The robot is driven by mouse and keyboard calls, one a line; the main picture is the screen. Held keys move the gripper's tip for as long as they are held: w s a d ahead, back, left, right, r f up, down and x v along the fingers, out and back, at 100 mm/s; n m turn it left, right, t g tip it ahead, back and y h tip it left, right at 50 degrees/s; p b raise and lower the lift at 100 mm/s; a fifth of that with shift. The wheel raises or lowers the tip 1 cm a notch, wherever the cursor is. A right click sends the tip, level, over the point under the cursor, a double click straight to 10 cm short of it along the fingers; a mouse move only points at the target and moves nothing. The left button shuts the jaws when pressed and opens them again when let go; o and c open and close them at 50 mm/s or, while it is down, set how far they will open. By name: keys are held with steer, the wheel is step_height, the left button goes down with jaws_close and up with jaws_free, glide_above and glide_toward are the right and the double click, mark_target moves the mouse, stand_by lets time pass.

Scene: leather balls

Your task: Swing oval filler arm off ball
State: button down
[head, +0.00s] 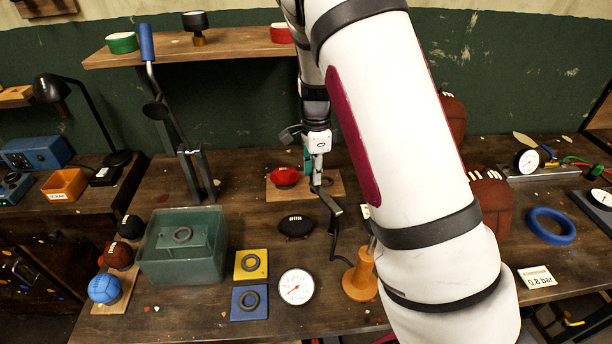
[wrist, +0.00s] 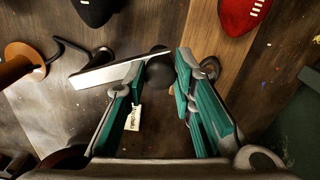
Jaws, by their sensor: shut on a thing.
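My gripper (head: 316,172) reaches down at the middle of the bench, right of the red oval ball (head: 286,177). In the wrist view my gripper (wrist: 162,80) has its green-sided fingers either side of a round black knob (wrist: 160,72). A flat metal bar of the filler arm (wrist: 105,76) runs left from there; the dark arm (head: 327,197) also shows in the head view. The black oval ball (head: 296,226) with white laces lies on a small stand, left of the arm and apart from it. The wrist view shows part of the black ball (wrist: 97,9) and red ball (wrist: 243,14).
An orange spool-shaped stand (head: 360,277) with a black hose stands right of the black ball. A green tank (head: 183,268), a round gauge (head: 296,287) and yellow (head: 241,273) and blue (head: 240,313) pads lie left and in front. A lever tool (head: 193,175) stands at left.

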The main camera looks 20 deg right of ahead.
steer(key=shift+s+d+m, duration=0.2)
steer(key=shift+d+m, duration=1.95)
steer(key=shift+m, duration=0.35)
steer(key=c, duration=1.3)
jaws_free()
steer(key=shift+d, duration=0.1)
steer(key=shift+c, duration=0.2)
step_height(320, 180, up, 12)
steer(key=shift+s, duration=0.1)
